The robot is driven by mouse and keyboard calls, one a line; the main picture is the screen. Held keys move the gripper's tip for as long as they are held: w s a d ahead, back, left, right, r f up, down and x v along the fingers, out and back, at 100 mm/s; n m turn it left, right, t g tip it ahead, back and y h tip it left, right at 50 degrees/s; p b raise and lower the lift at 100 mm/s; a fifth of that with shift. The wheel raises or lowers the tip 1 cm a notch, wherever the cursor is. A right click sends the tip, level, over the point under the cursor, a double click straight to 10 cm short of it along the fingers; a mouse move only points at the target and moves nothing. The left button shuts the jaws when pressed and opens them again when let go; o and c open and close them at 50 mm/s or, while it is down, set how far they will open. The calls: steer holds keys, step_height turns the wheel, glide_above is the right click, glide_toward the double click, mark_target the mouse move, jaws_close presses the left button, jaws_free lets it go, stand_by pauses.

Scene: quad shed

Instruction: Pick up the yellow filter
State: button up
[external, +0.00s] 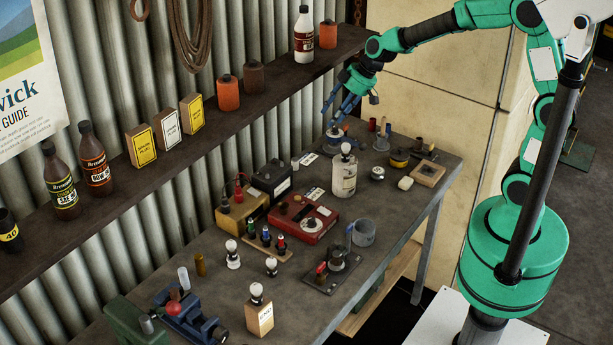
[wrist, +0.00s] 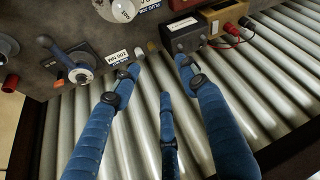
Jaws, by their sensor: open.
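My gripper (external: 340,106), with blue fingers, is above the far end of the workbench, close to the wall side. It also shows in the wrist view (wrist: 157,70), where its fingers are spread and nothing is between them. I cannot tell if the yellowish piece is the yellow filter. A low round yellow-and-black item (external: 399,157) sits on the bench to the right of my gripper in the external view, apart from it.
Below the gripper is a round fixture (external: 335,134) with a blue lever, also in the wrist view (wrist: 82,75). A black box (wrist: 184,36) is near the fingertips. The shelf (external: 105,182) with bottles runs along the corrugated wall.

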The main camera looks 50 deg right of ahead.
steer(key=w+f+n, duration=0.1)
steer(key=w+f, duration=0.9)
steer(key=f, duration=0.2)
steer(key=shift+w+a+f, duration=0.15)
steer(key=shift+a+f, duration=0.05)
steer(key=shift+f, duration=0.05)
steer(key=shift+f, duration=0.15)
steer(key=x, duration=0.8)
steer(key=shift+w+a+f, duration=0.15)
steer(key=shift+f, duration=0.05)
steer(key=shift+x, duration=2.5)
steer(key=shift+c, duration=0.2)
steer(key=c, duration=0.9)
